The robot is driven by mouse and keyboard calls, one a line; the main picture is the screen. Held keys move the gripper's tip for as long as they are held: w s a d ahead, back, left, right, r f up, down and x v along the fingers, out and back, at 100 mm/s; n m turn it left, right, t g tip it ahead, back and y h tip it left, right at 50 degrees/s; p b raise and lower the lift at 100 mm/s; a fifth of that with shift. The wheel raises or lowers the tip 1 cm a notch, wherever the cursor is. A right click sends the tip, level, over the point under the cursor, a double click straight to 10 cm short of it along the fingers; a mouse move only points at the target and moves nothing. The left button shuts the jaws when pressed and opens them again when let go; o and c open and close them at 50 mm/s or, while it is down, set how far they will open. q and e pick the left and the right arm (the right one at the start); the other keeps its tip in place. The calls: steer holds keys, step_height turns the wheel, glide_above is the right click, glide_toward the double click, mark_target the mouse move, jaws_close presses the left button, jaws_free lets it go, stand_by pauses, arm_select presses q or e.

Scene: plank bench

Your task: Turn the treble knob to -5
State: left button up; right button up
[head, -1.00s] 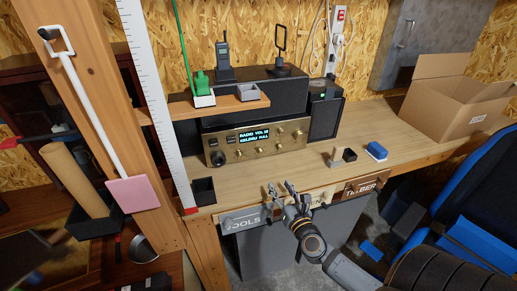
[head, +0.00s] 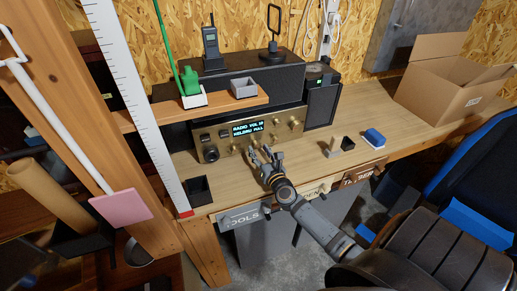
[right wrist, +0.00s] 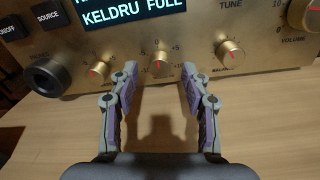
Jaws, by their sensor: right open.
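The gold radio (head: 210,133) with a lit display stands on the bench. In the right wrist view three small gold knobs sit in a row under the display. The middle one, apparently the treble knob (right wrist: 161,63), has a scale with 0 at its top and a red pointer mark; its exact setting is too small to read. My right gripper (head: 263,153) is open in front of the radio. In its wrist view its fingers (right wrist: 159,75) are on either side of the middle knob, apart from it. My left gripper is not in view.
Another small knob (right wrist: 97,71) is close on the left and the balance knob (right wrist: 230,53) close on the right. A wooden shelf (head: 220,106) overhangs the radio's left part.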

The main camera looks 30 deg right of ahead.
steer(key=shift+w+d, duration=0.1)
steer(key=shift+w, duration=0.35)
steer(key=shift+c, duration=0.3)
jaws_close()
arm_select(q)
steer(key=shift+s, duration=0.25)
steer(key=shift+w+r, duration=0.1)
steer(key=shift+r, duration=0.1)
arm_select(e)
steer(key=shift+r+n, duration=0.1)
steer(key=shift+n, duration=0.3)
steer(key=shift+n+p, duration=0.45)
steer(key=shift+n, duration=0.25)
steer(key=n+p, duration=0.1)
steer(key=n, duration=0.3)
steer(key=shift+r+p, duration=0.1)
steer(key=shift+p, duration=0.3)
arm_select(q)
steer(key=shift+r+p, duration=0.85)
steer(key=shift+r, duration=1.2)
arm_select(e)
steer(key=shift+n, duration=2.7)
